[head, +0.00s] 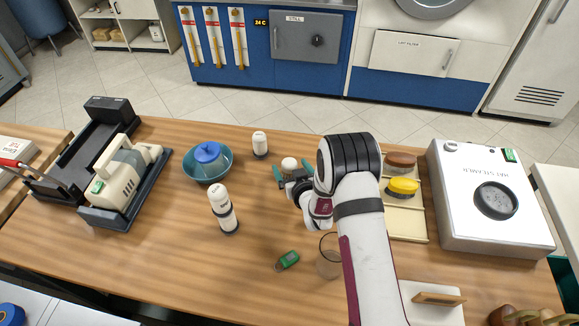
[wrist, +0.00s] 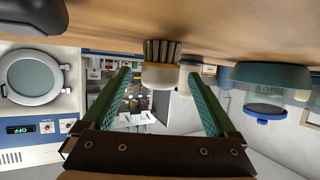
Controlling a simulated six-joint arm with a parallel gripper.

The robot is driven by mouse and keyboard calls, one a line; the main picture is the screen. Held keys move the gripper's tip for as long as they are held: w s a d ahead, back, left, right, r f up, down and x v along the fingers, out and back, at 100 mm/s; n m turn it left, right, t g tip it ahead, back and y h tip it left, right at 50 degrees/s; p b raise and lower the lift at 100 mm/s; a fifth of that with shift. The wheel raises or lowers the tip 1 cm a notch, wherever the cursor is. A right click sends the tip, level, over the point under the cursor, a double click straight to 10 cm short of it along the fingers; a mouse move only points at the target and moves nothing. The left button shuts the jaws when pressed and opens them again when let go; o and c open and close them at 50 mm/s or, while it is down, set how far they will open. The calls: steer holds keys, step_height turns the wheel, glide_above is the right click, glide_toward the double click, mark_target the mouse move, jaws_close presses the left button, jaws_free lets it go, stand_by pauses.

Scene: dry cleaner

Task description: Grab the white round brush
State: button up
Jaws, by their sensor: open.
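The white round brush (head: 289,164) stands on the wooden table near its far edge, just beyond my gripper in the head view. The wrist view appears inverted, with the table at the top; there the brush (wrist: 161,75) has a pale round body and dark bristles against the table. My gripper (head: 292,174) is open, its two teal fingers spread. In the wrist view the brush shows in the gap between the fingertips (wrist: 160,82), with nothing gripped. I cannot tell whether the fingertips reach past its sides.
A small white bottle (head: 260,146) and a teal bowl (head: 190,176) stand left of the brush. A taller bottle (head: 222,211), green tag (head: 288,260) and glass (head: 327,265) are nearer. Right of my arm are a tray (head: 405,224) with brown and yellow brushes and a white steamer (head: 515,232).

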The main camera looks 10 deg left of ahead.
steer(key=shift+w+a+f, duration=0.1)
steer(key=shift+w, duration=0.1)
steer(key=c, duration=1.5)
jaws_close()
